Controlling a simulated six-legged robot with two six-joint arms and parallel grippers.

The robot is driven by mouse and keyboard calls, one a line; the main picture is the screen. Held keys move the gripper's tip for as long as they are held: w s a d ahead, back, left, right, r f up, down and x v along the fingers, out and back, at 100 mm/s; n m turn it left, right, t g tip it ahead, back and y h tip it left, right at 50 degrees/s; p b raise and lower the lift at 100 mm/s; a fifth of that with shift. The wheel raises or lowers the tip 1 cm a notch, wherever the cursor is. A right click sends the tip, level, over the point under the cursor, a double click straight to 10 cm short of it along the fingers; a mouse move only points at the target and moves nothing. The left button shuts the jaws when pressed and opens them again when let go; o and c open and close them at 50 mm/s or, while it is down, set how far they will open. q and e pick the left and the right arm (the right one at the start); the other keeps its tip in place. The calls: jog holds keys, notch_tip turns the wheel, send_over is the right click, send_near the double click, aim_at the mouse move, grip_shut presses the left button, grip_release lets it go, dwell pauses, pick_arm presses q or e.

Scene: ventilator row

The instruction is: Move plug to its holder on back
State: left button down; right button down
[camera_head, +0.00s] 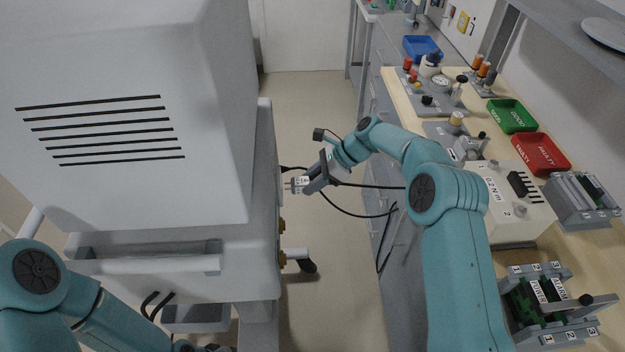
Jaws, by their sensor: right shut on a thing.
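The plug (297,185) is a small light-coloured piece with prongs pointing left and a black cable trailing from it. My right gripper (312,182) is shut on the plug and holds it in the gap between the ventilator and the bench. The ventilator (120,120) is a large white machine with dark vent slots, at the left. The plug's prongs are close to the ventilator's side edge; I cannot tell if they touch. The holder on the back is not clearly visible. My left arm comes in at the bottom left; its gripper is not visible.
A bench (470,120) on the right carries a green tray (511,115), a red tray (540,153), a blue tray (421,47) and several devices. The ventilator has a handle (150,264) and brass fittings (282,259). Black cable hangs beside the bench. Floor (310,110) is clear behind.

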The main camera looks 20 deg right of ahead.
jog(key=shift+w+a, duration=0.2)
jog(key=shift+a, duration=0.95)
dwell(0.9)
jog(key=c, duration=0.6)
grip_release()
jog(key=v, duration=1.6)
jog(key=shift+d+r, duration=0.1)
